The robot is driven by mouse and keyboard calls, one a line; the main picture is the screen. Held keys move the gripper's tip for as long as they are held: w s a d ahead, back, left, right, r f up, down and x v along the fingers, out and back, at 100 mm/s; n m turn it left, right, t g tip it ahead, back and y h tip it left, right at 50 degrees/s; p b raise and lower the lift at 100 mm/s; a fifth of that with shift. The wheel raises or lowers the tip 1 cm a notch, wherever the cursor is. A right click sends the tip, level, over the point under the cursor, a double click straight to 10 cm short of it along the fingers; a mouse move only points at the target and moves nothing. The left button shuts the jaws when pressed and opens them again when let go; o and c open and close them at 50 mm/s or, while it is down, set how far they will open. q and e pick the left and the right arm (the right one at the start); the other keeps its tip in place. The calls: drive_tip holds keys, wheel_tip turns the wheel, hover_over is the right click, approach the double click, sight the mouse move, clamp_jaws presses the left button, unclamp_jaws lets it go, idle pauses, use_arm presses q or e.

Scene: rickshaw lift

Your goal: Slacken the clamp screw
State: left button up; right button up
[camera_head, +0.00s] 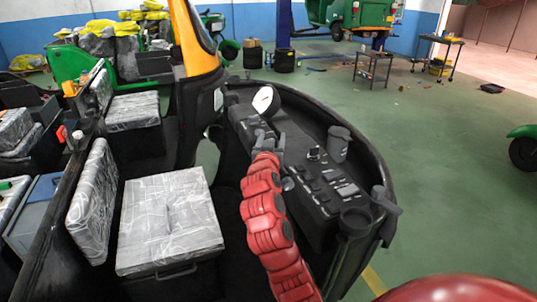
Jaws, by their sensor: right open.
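My right gripper (270,138), on a red arm coming up from the bottom, is over the black dashboard (318,188) of the rickshaw. Its grey fingers are apart, just below a round white dial gauge (264,98). No clamp screw can be made out; the fingers cover part of the area under the gauge. Whether they touch anything there I cannot tell. My left gripper is not in view.
A grey cylindrical holder (338,143) stands on the dashboard, right of the gripper. A plastic-wrapped seat (168,222) is at left. The orange-yellow pillar (194,42) rises left of the gauge. Green floor (440,160) is open to the right; a trolley (437,52) stands farther back.

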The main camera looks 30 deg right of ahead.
drive_tip(key=p+v, duration=0.7)
drive_tip(key=v, duration=0.9)
drive_tip(key=shift+s+a, duration=0.2)
drive_tip(key=shift+s, duration=0.05)
